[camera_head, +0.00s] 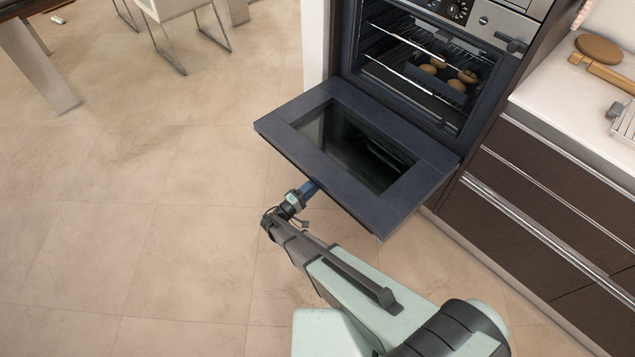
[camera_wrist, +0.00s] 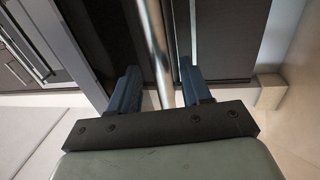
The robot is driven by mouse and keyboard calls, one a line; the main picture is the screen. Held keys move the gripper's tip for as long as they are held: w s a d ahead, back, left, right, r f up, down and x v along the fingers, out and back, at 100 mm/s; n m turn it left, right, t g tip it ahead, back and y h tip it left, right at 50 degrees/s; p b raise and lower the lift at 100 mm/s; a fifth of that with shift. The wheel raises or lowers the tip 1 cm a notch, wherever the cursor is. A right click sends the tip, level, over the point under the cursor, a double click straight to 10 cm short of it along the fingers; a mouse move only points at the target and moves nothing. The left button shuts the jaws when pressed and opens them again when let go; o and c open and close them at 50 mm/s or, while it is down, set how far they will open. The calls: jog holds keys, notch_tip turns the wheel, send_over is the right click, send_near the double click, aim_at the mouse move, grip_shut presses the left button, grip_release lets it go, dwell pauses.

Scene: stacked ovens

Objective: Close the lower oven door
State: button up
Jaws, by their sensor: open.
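The lower oven door (camera_head: 375,207) is folded down and lies about level in front of the oven opening, with its glass window facing up. My gripper (camera_head: 309,188) is at the outer edge of the door, partly hidden beneath it. In the wrist view, the two blue fingers of my gripper (camera_wrist: 160,85) are apart. A round metal bar (camera_wrist: 154,40), which looks like the door handle, runs between the fingers. I cannot tell whether either finger touches it. The handle is hidden under the door in the head view.
The oven cavity (camera_head: 405,75) holds wire racks and several round brown baked pieces (camera_head: 457,85). Dark drawers (camera_head: 520,190) under a white counter (camera_head: 590,105) stand to the right. A white chair (camera_head: 172,10) and a table leg (camera_head: 40,65) are far left. The floor (camera_head: 130,220) left of the door is clear.

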jog(key=shift+x, duration=1.65)
grip_shut()
